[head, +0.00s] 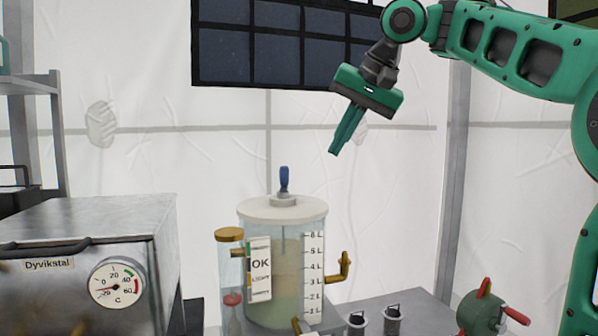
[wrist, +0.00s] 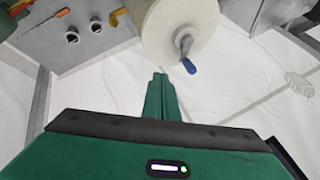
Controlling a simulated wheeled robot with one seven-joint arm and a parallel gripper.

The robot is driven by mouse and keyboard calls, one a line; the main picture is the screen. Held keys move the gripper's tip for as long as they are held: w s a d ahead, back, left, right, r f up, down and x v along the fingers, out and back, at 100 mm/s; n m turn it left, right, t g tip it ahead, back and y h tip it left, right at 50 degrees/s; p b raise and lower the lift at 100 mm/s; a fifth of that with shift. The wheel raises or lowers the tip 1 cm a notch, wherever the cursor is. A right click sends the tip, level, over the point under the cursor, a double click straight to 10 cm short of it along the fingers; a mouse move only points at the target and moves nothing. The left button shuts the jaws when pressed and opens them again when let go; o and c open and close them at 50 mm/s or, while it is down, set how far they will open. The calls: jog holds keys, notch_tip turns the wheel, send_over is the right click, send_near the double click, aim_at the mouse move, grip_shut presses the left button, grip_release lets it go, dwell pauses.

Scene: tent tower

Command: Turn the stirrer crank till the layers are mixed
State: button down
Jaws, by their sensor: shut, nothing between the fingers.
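The stirrer crank with its blue handle (head: 284,178) stands on the pale lid (head: 262,209) of a clear tank (head: 315,255). In the wrist view the blue handle (wrist: 189,66) shows just beyond and to the right of my fingertips. The tank holds a cloudy liquid, tan above and greenish below, with a soft boundary. A strip marked in litres and a panel reading "OK" (head: 260,263) are on its front. My gripper (head: 335,151) is shut and empty, above and to the right of the crank, apart from it. It also shows in the wrist view (wrist: 160,76).
A metal box with a dial (head: 117,282) marked Dyvikstal stands at the left. A brass elbow pipe (head: 344,267) juts from the tank's right. Small metal cups (head: 392,320) and a green device with red handles (head: 483,310) are at the right. Air above the lid is clear.

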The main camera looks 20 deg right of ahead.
jog(key=a+r, duration=0.1)
jog(key=r, duration=0.1)
send_near(283, 181)
jog(key=d+f, duration=0.2)
jog(key=w+d+f, duration=0.1)
jog(key=d+f, duration=0.1)
jog(key=f, duration=0.1)
jog(key=shift+w+d, duration=0.25)
jog(key=shift+d, duration=0.05)
jog(key=shift+w+a+r, duration=0.1)
jog(key=shift+w+a, duration=0.25)
jog(key=shift+a, duration=0.2)
jog(key=shift+w+a+r, duration=0.1)
jog(key=shift+w+a, duration=0.25)
jog(key=shift+a, duration=0.2)
jog(key=shift+w+a, duration=0.4)
jog(key=shift+a, duration=0.2)
